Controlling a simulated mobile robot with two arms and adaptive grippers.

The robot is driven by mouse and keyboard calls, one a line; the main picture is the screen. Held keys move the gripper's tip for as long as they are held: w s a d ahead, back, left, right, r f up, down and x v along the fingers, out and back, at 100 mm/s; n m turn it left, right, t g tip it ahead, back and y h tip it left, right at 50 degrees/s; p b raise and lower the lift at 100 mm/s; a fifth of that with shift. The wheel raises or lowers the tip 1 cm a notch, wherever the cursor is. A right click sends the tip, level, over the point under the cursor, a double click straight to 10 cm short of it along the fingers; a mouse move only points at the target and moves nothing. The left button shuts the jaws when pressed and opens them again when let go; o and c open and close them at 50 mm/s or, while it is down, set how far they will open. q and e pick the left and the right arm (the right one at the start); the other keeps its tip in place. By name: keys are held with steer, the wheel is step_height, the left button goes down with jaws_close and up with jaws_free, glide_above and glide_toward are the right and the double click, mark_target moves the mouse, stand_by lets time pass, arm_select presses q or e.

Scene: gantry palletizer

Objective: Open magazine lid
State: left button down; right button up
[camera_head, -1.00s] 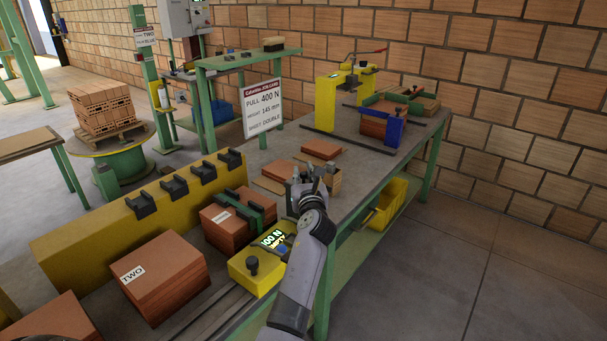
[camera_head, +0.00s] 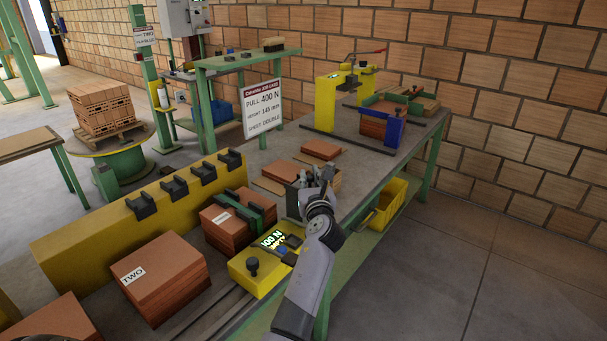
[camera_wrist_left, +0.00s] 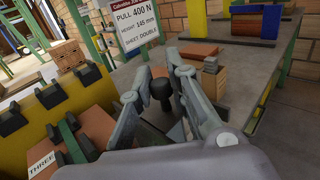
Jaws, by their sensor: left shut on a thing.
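No part is clearly recognisable as the magazine lid. My right gripper is not in view.
The yellow display box (camera_head: 258,272) is on the near bench edge. A green-strapped stack (camera_head: 225,228), a stack labelled TWO (camera_head: 165,280) and a yellow rail (camera_head: 125,217) stand left. Flat sheets (camera_head: 321,150) lie beyond. A yellow press frame (camera_head: 325,103) is at the far end. The right floor is clear.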

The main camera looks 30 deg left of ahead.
arm_select(q)
steer(key=d, duration=0.4)
steer(key=shift+s+d, duration=0.1)
steer(key=shift+s, duration=0.1)
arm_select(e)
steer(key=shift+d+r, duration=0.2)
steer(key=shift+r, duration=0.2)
arm_select(q)
steer(key=c, duration=1.5)
jaws_free()
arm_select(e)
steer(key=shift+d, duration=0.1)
arm_select(q)
steer(key=v, duration=0.7)
steer(key=shift+s+d, duration=0.1)
steer(key=shift+s, duration=0.1)
